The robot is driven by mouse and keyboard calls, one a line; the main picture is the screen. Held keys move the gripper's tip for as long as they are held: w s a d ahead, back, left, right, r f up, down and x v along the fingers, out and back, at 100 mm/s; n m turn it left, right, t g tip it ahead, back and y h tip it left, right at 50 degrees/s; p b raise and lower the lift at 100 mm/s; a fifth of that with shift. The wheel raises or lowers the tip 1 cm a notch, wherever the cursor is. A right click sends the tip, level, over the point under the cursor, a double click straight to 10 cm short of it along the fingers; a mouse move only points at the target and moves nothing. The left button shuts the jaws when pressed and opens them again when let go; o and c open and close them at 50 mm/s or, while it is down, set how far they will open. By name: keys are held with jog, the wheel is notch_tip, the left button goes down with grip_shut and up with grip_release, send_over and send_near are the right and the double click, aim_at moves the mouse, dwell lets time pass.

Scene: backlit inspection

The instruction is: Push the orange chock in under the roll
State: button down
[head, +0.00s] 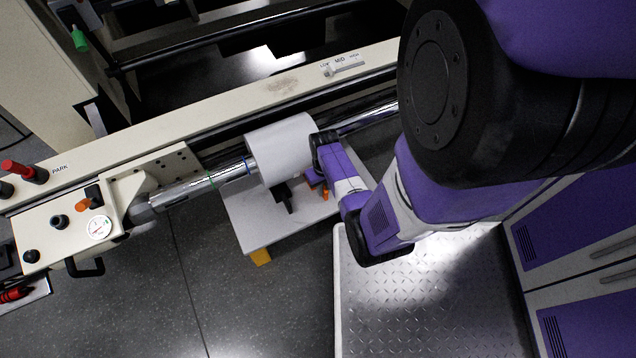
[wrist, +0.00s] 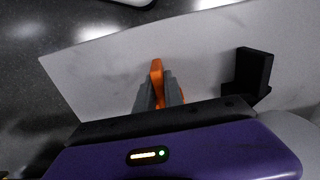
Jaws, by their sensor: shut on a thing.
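The white roll (head: 280,148) sits on a steel shaft above a pale board (head: 250,228). The orange chock (head: 325,192) is at my gripper (head: 316,182), beside the right end of the roll in the head view. In the wrist view my gripper (wrist: 158,95) has its grey fingers shut on the orange chock (wrist: 156,70), whose upper part sticks out between them. The chock is over the board (wrist: 100,75); whether it touches it I cannot tell. A gap to the roll's underside is not visible. My arm hides part of the roll's right end.
A black angled block (head: 284,196) stands on the board below the roll, and also shows right of the chock in the wrist view (wrist: 252,72). A cream machine beam (head: 220,120) runs behind the roll. A treadplate platform (head: 430,290) and purple cabinets (head: 570,230) lie to the right.

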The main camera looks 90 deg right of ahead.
dwell(0.4)
jog(key=shift+d+r+p, duration=0.2)
jog(key=shift+r+p, duration=2.45)
